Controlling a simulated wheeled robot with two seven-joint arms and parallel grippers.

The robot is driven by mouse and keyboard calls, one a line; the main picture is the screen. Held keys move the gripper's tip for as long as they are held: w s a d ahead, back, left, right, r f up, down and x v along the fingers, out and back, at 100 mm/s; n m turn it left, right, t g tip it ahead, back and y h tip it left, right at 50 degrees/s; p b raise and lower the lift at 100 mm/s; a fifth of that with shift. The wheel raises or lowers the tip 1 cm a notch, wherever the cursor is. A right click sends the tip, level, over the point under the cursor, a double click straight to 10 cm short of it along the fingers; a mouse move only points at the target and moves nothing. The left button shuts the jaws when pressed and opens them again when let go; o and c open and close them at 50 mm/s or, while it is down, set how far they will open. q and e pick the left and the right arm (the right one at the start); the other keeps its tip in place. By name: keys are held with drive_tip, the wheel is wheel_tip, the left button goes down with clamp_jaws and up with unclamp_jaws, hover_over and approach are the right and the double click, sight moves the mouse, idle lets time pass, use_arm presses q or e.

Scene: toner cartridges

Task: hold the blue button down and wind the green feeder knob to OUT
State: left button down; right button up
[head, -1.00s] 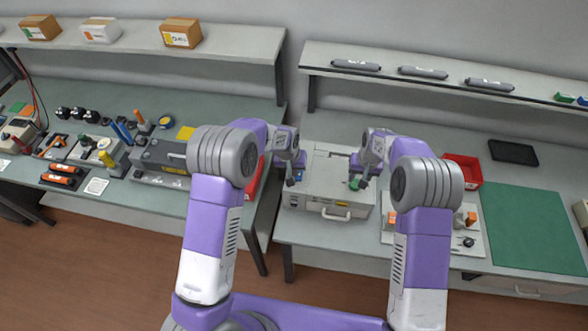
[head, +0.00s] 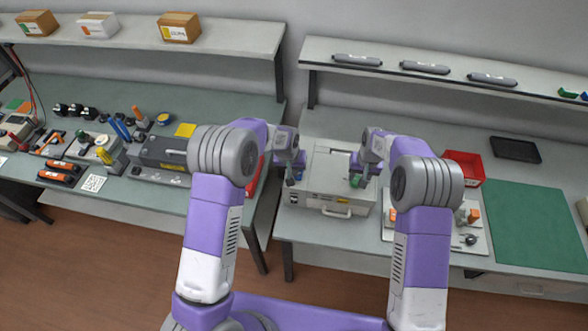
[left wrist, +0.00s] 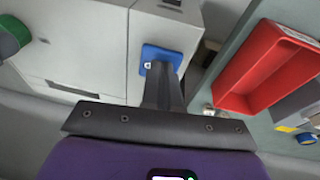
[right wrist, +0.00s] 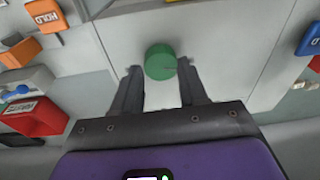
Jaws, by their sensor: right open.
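The blue button (left wrist: 160,58) is a square pad on the light grey machine (head: 322,203). My left gripper (left wrist: 163,68) is shut and empty, its joined tips over the button and hiding part of it; I cannot tell how far it is pressed. The green feeder knob (right wrist: 160,62) is a round disc on the machine's top. My right gripper (right wrist: 158,70) is open, with one fingertip on either side of the knob and gaps visible. In the head view, my left gripper (head: 292,178) and right gripper (head: 358,178) are both over the machine.
A red bin (head: 463,168) and a board with orange parts (head: 430,232) stand right of the machine. Another red bin (left wrist: 265,68) is close beside my left gripper. A green mat (head: 537,225) is clear at the right. A shelf (head: 400,78) holds grey cartridges above.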

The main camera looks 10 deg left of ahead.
sight(354, 180)
drive_tip(key=shift+o, duration=0.4)
drive_tip(key=o, duration=0.4)
drive_tip(key=shift+o, duration=0.2)
drive_tip(key=n, duration=0.2)
drive_tip(key=r+n, duration=0.1)
drive_tip(key=n, duration=0.1)
drive_tip(key=r+n, duration=0.1)
drive_tip(key=n, duration=0.1)
drive_tip(key=shift+a, duration=0.4)
drive_tip(key=n, duration=0.2)
drive_tip(key=r+n, duration=0.1)
drive_tip(key=n, duration=0.1)
drive_tip(key=r+n, duration=0.1)
drive_tip(key=n, duration=0.1)
drive_tip(key=shift+w+a+r+n+g, duration=0.1)
drive_tip(key=shift+a+n+g, duration=0.1)
drive_tip(key=shift+n+g, duration=0.1)
wheel_tip(354, 180, up, 6)
drive_tip(key=d+n, duration=0.1)
drive_tip(key=n, duration=1.3)
drive_tip(key=shift+h, duration=0.3)
drive_tip(key=f, duration=1.2)
drive_tip(key=shift+w+f, duration=0.1)
drive_tip(key=shift+w, duration=0.1)
drive_tip(key=shift+c, duration=0.5)
drive_tip(key=c, duration=1)
